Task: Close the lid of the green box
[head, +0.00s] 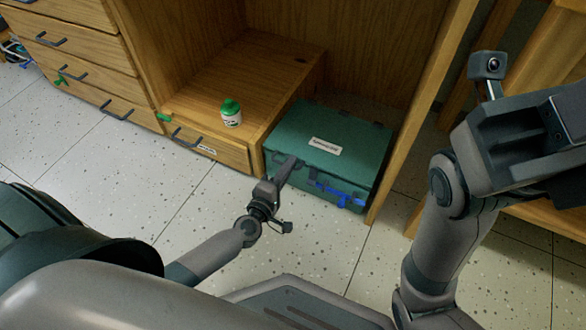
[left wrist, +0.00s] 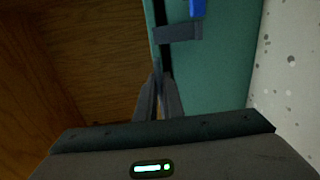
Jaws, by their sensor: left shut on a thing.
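The green box (head: 295,130) stands on the floor in an open bay of the wooden furniture. Its lid (head: 345,125) carries a white label and looks flat over the base; whether a small gap is left, I cannot tell. Blue latches (head: 335,194) show on its front side. My left gripper (head: 290,163) is at the front left of the box, shut on the lid's edge. In the left wrist view its fingers (left wrist: 158,88) meet at the edge beside a dark seam and a grey fitting (left wrist: 178,32). The exact grip is partly hidden. My right arm shows, but its gripper does not.
A green-capped bottle (head: 231,113) stands on the low wooden shelf left of the box. Wooden drawers (head: 75,65) line the left. A wooden upright panel (head: 425,110) is close to the box's right side. The speckled floor (head: 305,238) in front is clear.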

